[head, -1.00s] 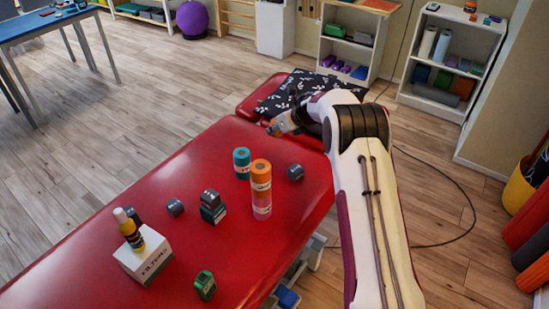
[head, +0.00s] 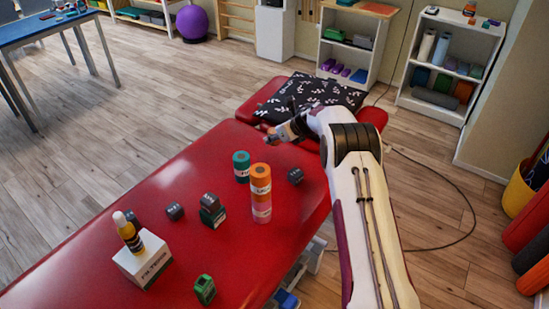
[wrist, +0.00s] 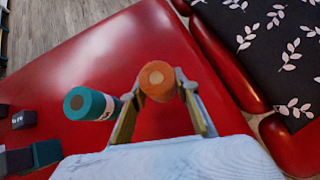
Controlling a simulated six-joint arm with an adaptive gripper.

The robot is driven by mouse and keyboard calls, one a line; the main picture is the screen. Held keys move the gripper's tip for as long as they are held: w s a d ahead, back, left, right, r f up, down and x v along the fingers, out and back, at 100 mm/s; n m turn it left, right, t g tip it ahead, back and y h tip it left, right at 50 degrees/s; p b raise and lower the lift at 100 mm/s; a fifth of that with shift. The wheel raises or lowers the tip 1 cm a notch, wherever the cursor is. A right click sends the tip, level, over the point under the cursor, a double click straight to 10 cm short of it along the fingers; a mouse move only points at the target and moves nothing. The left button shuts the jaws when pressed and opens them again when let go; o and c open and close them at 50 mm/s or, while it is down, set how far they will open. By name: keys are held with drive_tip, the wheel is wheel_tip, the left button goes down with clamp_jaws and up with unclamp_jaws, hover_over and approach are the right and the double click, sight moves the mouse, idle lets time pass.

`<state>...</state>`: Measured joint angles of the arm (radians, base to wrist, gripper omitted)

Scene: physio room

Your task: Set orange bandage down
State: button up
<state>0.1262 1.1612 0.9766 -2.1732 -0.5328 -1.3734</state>
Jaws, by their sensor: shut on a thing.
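My gripper (head: 275,133) is over the red treatment table (head: 165,190), beside its pillow end. In the wrist view my gripper (wrist: 158,95) is shut on an orange bandage (wrist: 157,79), a round roll seen end-on with a tan centre. In the head view the held bandage (head: 271,139) is small and partly hidden by the fingers. I cannot tell whether it touches the table. A teal roll (head: 241,167) stands upright on the table; it also shows left of my gripper in the wrist view (wrist: 88,103).
Dark blocks (head: 211,210), a green block (head: 205,289) and a white box (head: 143,260) with a bottle (head: 128,234) on it occupy the near table. A dark leaf-patterned pillow (head: 318,95) lies at the far end. Red surface left of the teal roll is clear.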

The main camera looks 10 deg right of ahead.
drive_tip(key=shift+f, duration=2.55)
drive_tip(key=shift+f, duration=0.1)
drive_tip(key=shift+f, duration=1.8)
drive_tip(key=shift+f, duration=0.15)
drive_tip(key=o, duration=1.1)
drive_tip(key=shift+r, duration=0.25)
drive_tip(key=shift+s+d+r, duration=0.3)
drive_tip(key=shift+s+r, duration=0.15)
drive_tip(key=shift+r, duration=0.05)
drive_tip(key=v, duration=1)
drive_tip(key=shift+s, duration=0.2)
